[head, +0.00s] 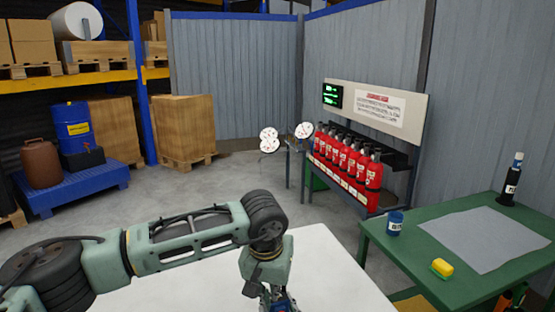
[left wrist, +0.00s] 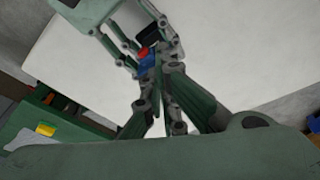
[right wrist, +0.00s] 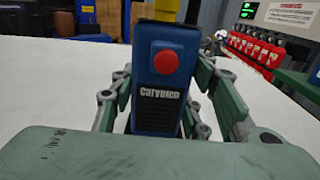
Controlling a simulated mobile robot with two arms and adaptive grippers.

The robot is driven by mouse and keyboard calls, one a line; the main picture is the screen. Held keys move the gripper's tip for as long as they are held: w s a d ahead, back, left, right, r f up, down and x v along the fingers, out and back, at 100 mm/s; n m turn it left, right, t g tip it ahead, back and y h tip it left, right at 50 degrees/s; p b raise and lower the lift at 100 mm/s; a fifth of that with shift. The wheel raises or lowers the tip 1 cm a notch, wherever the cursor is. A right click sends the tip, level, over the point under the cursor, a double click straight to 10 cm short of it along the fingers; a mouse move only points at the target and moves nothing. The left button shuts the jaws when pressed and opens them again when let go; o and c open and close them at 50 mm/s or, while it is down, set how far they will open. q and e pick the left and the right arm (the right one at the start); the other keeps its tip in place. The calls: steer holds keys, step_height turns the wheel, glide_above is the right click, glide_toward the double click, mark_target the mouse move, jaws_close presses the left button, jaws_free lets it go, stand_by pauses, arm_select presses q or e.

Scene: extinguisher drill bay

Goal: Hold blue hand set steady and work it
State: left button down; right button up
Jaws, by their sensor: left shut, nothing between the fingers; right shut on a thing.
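The blue hand set (right wrist: 165,80) stands upright in the right wrist view, with a round red button and a dark label below it. My right gripper (right wrist: 162,108) is shut on it, one finger at each side. In the left wrist view a small part of the hand set (left wrist: 147,63) shows between the grippers. My left gripper (left wrist: 160,75) is shut and empty, its fingertips close beside the hand set; I cannot tell whether they touch. In the head view my left gripper (head: 270,296) is partly cut off by the bottom edge. A yellow piece shows above the hand set; its nature is unclear.
A white tabletop (head: 325,265) lies below the grippers and looks clear. To the right, a green table (head: 420,285) holds a blue cup (head: 395,223), a yellow block (head: 441,268) and a dark bottle (head: 511,182). Red extinguishers (head: 345,155) stand on a rack behind.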

arm_select(q)
steer(key=shift+s+a, duration=0.15)
steer(key=shift+s, duration=0.25)
step_height(320, 180, up, 6)
stand_by(0.3)
arm_select(e)
steer(key=o, duration=1.6)
steer(key=shift+o, duration=0.2)
